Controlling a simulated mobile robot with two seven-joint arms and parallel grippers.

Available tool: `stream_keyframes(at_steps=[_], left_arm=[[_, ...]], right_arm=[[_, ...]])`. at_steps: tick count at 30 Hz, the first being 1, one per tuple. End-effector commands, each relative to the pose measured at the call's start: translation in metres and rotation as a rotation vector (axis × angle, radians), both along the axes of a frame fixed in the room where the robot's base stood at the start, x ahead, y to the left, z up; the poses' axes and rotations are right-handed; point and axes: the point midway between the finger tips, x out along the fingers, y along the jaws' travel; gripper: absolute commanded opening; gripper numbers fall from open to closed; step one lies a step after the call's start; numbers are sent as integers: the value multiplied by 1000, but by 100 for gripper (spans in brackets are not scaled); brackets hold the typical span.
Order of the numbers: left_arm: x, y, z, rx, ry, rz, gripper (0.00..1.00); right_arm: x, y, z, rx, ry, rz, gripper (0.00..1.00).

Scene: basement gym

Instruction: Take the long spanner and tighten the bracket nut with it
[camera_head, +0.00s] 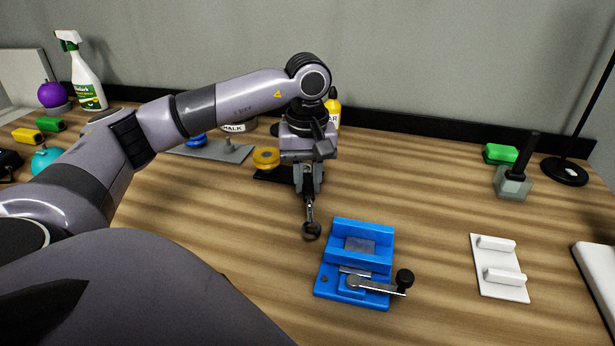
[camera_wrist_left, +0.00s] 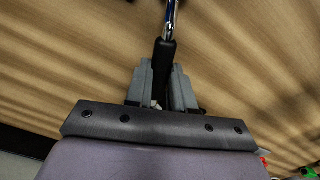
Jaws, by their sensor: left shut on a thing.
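My left gripper (camera_head: 309,180) is shut on the spanner (camera_head: 311,230), which hangs head-down below the fingers, above the bench just behind and left of the blue vise. In the left wrist view the spanner's black handle (camera_wrist_left: 165,60) sits between the fingers of the left gripper (camera_wrist_left: 161,78), and its metal shaft runs on out past the top edge. I cannot pick out the bracket nut for certain. My right gripper is not in view.
A blue vise (camera_head: 343,227) with a crank stands in front of the spanner. A white plate with two bars (camera_head: 485,255) lies right. A yellow knob (camera_head: 266,156) on a black base and a grey plate (camera_head: 232,152) are behind left.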

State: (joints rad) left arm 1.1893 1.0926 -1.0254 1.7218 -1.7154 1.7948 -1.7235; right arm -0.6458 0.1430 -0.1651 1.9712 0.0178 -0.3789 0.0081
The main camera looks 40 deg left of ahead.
Motion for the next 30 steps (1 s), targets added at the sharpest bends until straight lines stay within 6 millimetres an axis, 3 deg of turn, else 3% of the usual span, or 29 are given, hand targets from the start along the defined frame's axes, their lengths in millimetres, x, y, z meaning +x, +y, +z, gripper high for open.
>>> stream_keyframes(at_steps=[20,30], left_arm=[[0,0,-5,0,-1,-4,0],[-10,12,-5,1,-2,-167,0]], right_arm=[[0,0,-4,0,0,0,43],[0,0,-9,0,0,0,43]])
